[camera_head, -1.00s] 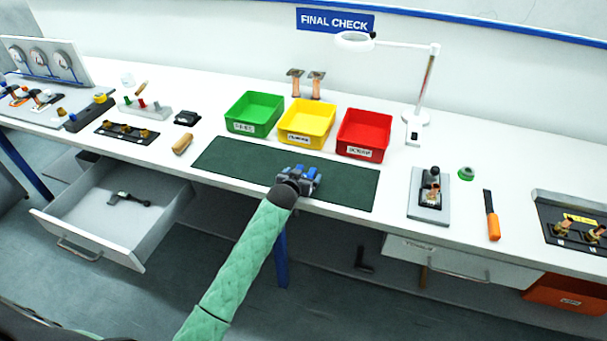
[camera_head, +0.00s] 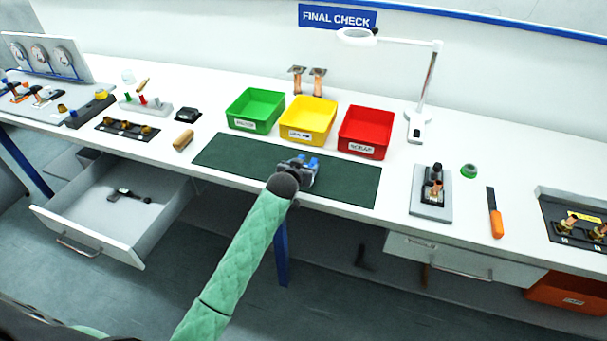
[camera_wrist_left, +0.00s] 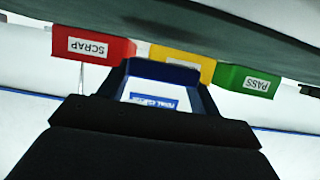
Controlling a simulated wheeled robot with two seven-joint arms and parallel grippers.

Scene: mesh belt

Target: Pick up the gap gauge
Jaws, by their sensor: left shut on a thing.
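My left gripper (camera_head: 298,172) is above the dark green mat (camera_head: 228,158), near its front edge. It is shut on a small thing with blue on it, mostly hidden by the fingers. In the left wrist view a blue bar (camera_wrist_left: 165,72) spans the fingertips; I cannot tell how much of it is finger. I cannot tell for sure whether the held thing is the gap gauge. A dark, long tool (camera_head: 128,194) lies in the open drawer (camera_head: 92,222) at the left. My right gripper does not show.
Green (camera_head: 255,108), yellow (camera_head: 307,120) and red (camera_head: 365,132) bins stand behind the mat. A magnifier lamp (camera_head: 424,95) is to their right. A grey fixture (camera_head: 430,205) and an orange-handled tool (camera_head: 496,222) lie right of the mat. The mat's right part is clear.

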